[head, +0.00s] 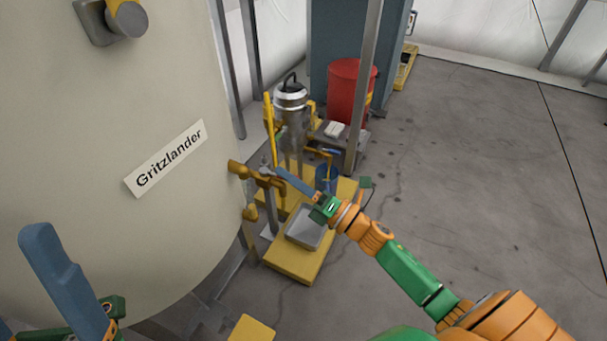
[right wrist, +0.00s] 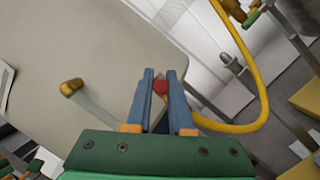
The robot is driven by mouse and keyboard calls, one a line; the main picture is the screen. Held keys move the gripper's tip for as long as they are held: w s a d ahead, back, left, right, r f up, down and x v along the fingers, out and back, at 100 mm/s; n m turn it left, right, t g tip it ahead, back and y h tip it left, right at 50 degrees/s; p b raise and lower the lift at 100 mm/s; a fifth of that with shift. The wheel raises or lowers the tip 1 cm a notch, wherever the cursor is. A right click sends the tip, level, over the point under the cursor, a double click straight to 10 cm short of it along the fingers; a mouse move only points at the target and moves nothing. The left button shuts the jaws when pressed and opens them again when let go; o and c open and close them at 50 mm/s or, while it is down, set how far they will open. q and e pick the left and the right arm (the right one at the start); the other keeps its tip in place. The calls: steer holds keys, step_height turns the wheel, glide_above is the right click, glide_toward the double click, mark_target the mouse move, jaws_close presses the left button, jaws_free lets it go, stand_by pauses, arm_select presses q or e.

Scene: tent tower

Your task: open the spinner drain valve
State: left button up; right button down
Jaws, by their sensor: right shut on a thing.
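The large cream tank labelled Gritzlander (head: 130,100) fills the left of the head view. A brass valve fitting (head: 239,170) sticks out of its lower right side. My right gripper (head: 277,172) reaches this fitting from the right. In the right wrist view, its blue fingers (right wrist: 162,75) are close together around a small red part (right wrist: 160,87), seemingly the valve's handle. The fingers hide most of what they hold. I cannot tell how far the handle is turned. My left gripper (head: 42,235) is at the lower left, in front of the tank, with one blue finger showing clearly.
A second brass fitting (head: 250,213) is just below the valve. A yellow platform (head: 290,262) with a grey scale plate (head: 306,226) stands below my right gripper. A metal vessel (head: 291,97) and a red drum (head: 350,90) stand behind. A yellow hose (right wrist: 262,90) curves nearby. Floor at right is clear.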

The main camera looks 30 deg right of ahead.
steer(key=c, duration=0.8)
jaws_free()
steer(key=v, duration=0.7)
steer(key=shift+d, duration=0.1)
steer(key=shift+c, duration=0.2)
